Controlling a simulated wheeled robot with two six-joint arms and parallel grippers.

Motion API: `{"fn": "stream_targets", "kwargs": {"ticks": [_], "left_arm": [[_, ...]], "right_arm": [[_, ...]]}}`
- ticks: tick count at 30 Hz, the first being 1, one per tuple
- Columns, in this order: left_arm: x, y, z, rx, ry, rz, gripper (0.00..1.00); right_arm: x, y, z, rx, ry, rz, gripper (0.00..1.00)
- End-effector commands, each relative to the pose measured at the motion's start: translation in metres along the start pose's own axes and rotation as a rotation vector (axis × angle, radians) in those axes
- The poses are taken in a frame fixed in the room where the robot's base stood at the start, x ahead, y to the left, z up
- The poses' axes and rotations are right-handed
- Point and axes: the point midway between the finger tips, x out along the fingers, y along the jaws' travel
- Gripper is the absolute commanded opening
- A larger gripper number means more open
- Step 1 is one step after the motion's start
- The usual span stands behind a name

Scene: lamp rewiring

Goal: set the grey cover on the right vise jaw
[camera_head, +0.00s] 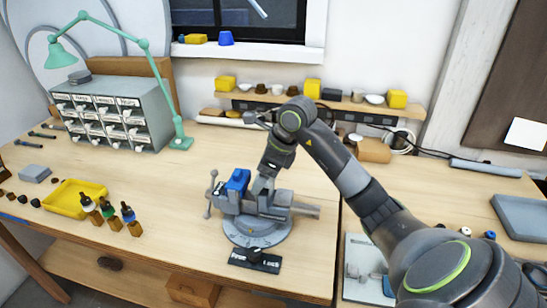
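The vise (255,205) stands on a round grey base near the table's front edge. A blue cover (238,181) sits on its left jaw. My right arm reaches in from the right, and its gripper (263,184) points down at the right vise jaw (276,200), just right of the blue cover. The gripper's fingertips, the jaw top and any grey cover there merge in similar greys. I cannot tell whether the gripper holds the cover or whether the cover is on the jaw. My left gripper is not in view.
A yellow tray (75,196) and several small dropper bottles (108,213) stand to the left. A grey drawer cabinet (112,112) and green lamp (180,142) are behind. A black labelled plate (255,260) lies before the vise. A grey block (34,173) lies far left.

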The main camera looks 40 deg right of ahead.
Motion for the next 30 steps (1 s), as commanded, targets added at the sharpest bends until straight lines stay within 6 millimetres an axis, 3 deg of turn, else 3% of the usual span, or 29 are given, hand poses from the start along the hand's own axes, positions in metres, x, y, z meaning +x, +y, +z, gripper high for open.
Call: {"fn": "stream_targets", "kwargs": {"ticks": [1,5,24,30], "left_arm": [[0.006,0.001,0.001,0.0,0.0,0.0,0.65],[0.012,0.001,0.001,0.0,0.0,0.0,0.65],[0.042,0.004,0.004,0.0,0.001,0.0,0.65],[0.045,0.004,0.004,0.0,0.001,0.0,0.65]], "right_arm": [[0.012,0.007,-0.015,0.007,0.034,0.037,0.91],[-0.007,0.006,-0.015,0.005,0.03,0.029,0.98],[-0.149,0.006,-0.007,-0.002,-0.002,-0.008,0.98],[-0.174,0.007,-0.005,-0.004,-0.006,-0.01,0.98]]}}
